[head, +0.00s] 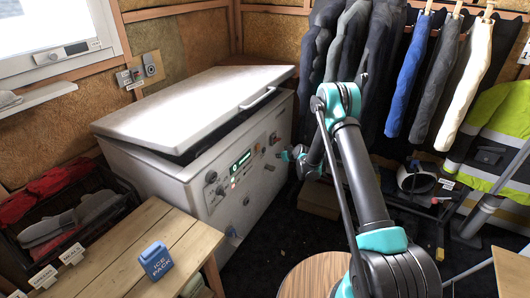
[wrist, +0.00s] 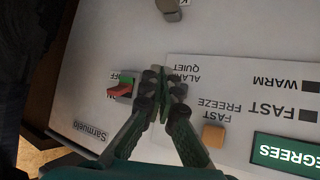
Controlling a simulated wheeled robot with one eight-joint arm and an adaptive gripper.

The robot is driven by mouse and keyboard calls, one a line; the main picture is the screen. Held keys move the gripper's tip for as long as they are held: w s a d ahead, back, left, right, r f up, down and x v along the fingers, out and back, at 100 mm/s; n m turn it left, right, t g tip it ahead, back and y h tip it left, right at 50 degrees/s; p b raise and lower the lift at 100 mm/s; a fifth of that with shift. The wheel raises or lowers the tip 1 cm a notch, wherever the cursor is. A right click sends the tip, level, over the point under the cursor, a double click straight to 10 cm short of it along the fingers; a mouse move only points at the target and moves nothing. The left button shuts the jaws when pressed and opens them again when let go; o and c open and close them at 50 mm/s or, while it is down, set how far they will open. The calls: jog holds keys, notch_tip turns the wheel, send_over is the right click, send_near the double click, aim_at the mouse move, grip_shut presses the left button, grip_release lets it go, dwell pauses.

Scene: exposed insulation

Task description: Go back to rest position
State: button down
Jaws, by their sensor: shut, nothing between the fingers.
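My arm reaches forward in the head view. My gripper (head: 286,155) is at its far end, close in front of the white chest freezer (head: 160,172). In the wrist view my gripper (wrist: 162,88) is shut with nothing between its fingertips. The fingertips are in front of the freezer's control panel (wrist: 225,75), between a red and green rocker switch (wrist: 122,88) and an orange button (wrist: 213,135). I cannot tell whether they touch the panel. A green display (wrist: 290,152) shows at the lower right.
The freezer lid (head: 200,103) sits slightly raised, with a dark gap under it. A wooden table (head: 135,255) with a blue ice pack (head: 156,260) stands at the lower left. Dark coats (head: 345,45) hang behind my arm. A round wooden top (head: 312,277) is near the bottom.

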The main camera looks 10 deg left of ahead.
jog(key=s+d+r+m+g+h, duration=0.1)
jog(key=s+d+r+m+h, duration=0.1)
jog(key=s+d+r, duration=0.8)
jog(key=s+d+r+m+g+h, duration=0.1)
jog(key=s+d+r+m, duration=0.1)
jog(key=s+d+r, duration=0.8)
jog(key=s+d+m+h, duration=0.1)
jog(key=s+d, duration=0.2)
jog(key=s, duration=0.7)
jog(key=s+d+r+m+g+h, duration=0.1)
jog(key=s+d, duration=0.3)
jog(key=s, duration=0.6)
jog(key=s+d+r+m+g+h, duration=0.1)
jog(key=s+d, duration=0.3)
jog(key=s, duration=0.6)
jog(key=shift+s+r+m+h, duration=0.15)
jog(key=shift+s+m+h, duration=0.1)
jog(key=shift+m+h, duration=0.2)
